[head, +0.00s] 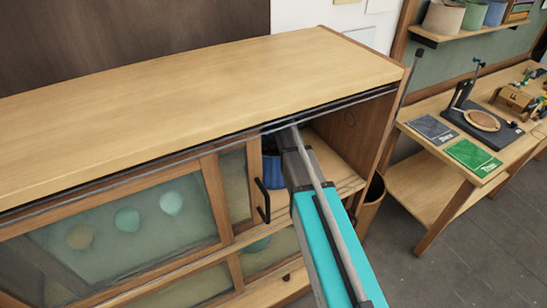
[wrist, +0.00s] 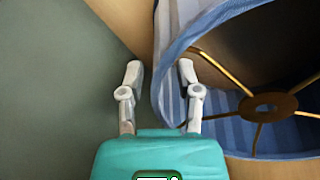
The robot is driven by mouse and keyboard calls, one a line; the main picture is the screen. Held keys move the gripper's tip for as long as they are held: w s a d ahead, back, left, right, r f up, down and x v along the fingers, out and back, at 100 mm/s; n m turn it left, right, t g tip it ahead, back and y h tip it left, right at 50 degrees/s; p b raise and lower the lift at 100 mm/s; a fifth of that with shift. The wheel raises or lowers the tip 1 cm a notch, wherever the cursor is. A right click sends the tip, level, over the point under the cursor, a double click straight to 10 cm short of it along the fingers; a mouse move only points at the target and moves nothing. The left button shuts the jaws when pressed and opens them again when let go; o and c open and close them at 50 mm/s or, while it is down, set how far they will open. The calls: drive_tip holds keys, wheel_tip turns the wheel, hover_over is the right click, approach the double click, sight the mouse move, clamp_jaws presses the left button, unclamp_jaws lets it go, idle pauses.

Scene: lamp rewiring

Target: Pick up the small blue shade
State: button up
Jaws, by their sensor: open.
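The small blue shade (wrist: 220,25) is striped in light and darker blue and fills the right of the wrist view, its open rim and brass spokes with a centre ring facing the camera. In the head view, a blue shade (head: 272,168) shows inside the cabinet, partly hidden by my arm. My gripper (wrist: 160,72) is open. The shade's near wall lies between the fingers in the picture, with the right finger over the shade's opening and the left finger outside. Whether either finger touches it, I cannot tell. The fingertips are hidden in the head view.
My arm reaches into the open right bay of a wooden cabinet (head: 200,75), under its top. A glass door (head: 130,240) with a black handle (head: 262,200) stands left of the opening. A workbench (head: 440,195) stands at right.

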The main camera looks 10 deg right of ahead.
clamp_jaws()
idle(0.5)
drive_tip(key=shift+s+r, duration=0.1)
drive_tip(key=shift+r, duration=0.05)
drive_tip(key=shift+s+r+p, duration=0.15)
drive_tip(key=shift+r+p, duration=0.25)
drive_tip(key=shift+p, duration=0.2)
drive_tip(key=p+v, duration=0.2)
drive_tip(key=w+p+v, duration=0.1)
drive_tip(key=p+v, duration=0.2)
drive_tip(key=shift+w+d+r, duration=0.1)
drive_tip(key=shift+d+r, duration=0.1)
drive_tip(key=shift+r, duration=0.15)
drive_tip(key=s+d, duration=0.3)
drive_tip(key=s, duration=0.6)
drive_tip(key=s+d, duration=0.3)
drive_tip(key=s, duration=0.6)
drive_tip(key=shift+s+r+p, duration=0.15)
drive_tip(key=shift+s+p, duration=0.2)
drive_tip(key=shift+p, duration=0.05)
